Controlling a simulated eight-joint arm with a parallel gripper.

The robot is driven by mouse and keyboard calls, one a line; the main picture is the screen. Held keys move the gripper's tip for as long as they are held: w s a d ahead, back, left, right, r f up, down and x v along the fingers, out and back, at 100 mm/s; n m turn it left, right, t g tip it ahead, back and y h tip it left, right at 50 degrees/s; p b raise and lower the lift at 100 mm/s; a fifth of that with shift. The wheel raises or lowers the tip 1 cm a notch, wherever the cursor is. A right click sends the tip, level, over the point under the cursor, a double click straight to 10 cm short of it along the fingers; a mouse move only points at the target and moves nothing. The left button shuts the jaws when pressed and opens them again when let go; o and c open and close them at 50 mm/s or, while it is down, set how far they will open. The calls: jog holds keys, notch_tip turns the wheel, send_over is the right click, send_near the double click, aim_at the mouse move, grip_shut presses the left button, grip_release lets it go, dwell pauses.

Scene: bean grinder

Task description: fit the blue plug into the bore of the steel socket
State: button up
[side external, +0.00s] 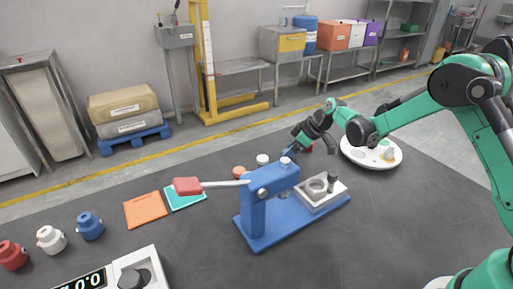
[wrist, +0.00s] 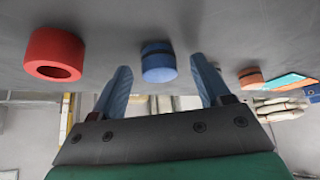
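In the wrist view a short blue plug (wrist: 158,63) with a dark band rests on the dark table. It appears between the two fingertips of my gripper (wrist: 160,65), with a gap on each side. My gripper is open and holds nothing. In the side view my gripper (side external: 291,152) points down behind the blue press; the plug cannot be made out there. A grey block with a round opening (side external: 318,188) sits on the press base and may be the steel socket; I cannot tell for certain. No socket can be made out in the wrist view.
The blue press (side external: 257,215) with a red-handled lever (side external: 187,186) stands in front of my gripper. A red ring (wrist: 53,54) and an orange disc (wrist: 250,78) flank the plug. A round white tray (side external: 358,158) lies right.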

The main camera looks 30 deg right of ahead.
grip_shut()
